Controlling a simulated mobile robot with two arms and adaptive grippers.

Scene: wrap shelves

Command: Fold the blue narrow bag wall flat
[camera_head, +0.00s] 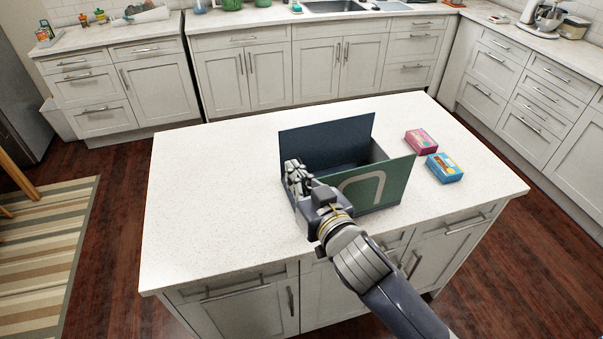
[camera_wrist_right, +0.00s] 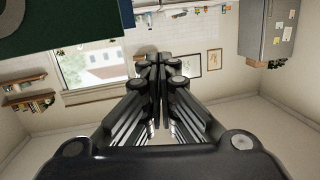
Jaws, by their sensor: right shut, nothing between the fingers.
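An open-topped bag stands on the white island counter. Its tall dark blue back wall (camera_head: 328,142) and its green front wall (camera_head: 382,187) with a pale handle arch are upright. The narrow wall on the right (camera_head: 379,153) is partly visible between them. The narrow wall on the left is mostly hidden by my right gripper, so I cannot tell its colour or how far it is folded. My right gripper (camera_head: 291,166) is at the bag's left end, shut and empty; contact is unclear. In the right wrist view its fingers (camera_wrist_right: 157,65) meet, and a dark green panel (camera_wrist_right: 80,22) shows at the upper left.
A pink box (camera_head: 421,141) and a blue box (camera_head: 444,168) lie right of the bag on the island counter (camera_head: 215,190). The counter's left side is clear. Cabinets and worktops line the back and right, beyond the floor.

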